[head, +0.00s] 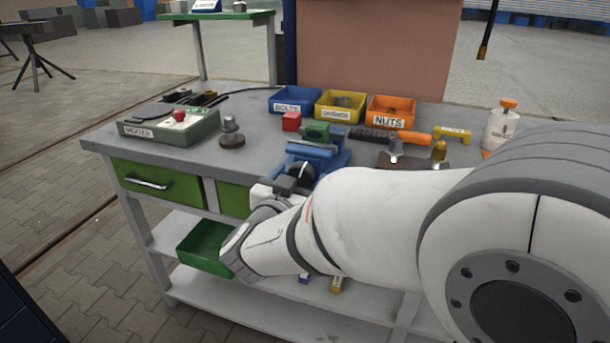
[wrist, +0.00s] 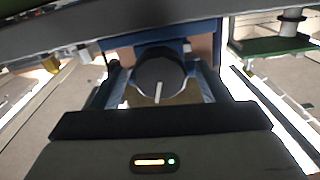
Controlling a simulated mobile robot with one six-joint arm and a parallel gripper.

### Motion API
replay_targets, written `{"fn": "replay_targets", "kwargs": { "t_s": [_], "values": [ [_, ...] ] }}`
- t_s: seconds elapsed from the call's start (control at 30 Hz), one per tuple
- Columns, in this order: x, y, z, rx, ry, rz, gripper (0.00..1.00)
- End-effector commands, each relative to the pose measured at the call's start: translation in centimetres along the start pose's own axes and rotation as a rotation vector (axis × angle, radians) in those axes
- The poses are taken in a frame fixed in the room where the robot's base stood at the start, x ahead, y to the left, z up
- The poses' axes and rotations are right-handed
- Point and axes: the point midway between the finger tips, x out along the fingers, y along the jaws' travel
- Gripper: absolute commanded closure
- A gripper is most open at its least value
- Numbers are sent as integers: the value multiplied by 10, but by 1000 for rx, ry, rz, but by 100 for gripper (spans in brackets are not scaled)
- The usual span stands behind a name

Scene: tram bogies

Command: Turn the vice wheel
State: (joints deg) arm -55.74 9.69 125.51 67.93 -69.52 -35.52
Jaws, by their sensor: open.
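The blue vice (head: 325,155) is at the front edge of the grey workbench. Its dark round wheel (head: 301,173) faces the front and is partly hidden by my gripper and arm. In the wrist view the wheel (wrist: 158,72) is dark grey with a white line pointing down, near the picture's middle. My gripper (head: 282,186) is open, right in front of the wheel. In the wrist view its fingers appear on either side of the wheel; I cannot tell whether they touch it.
On the bench (head: 225,95) are a grey-green box (head: 150,130), a red block (head: 291,121), and blue (head: 290,98), yellow (head: 340,105) and orange (head: 391,108) bins. A green tray (head: 203,252) lies on the shelf below. Green drawers (head: 155,188) are left of my arm.

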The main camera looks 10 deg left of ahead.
Motion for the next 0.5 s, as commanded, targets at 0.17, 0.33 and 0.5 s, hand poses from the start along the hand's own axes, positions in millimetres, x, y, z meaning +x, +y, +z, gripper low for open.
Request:
{"fn": "replay_targets", "kwargs": {
  "t_s": [0.17, 0.33, 0.5],
  "values": [
    [0, 0, 0, 0, 0, -1, 30],
    [0, 0, 0, 0, 0, -1, 43],
    [0, 0, 0, 0, 0, -1, 57]
  ]
}}
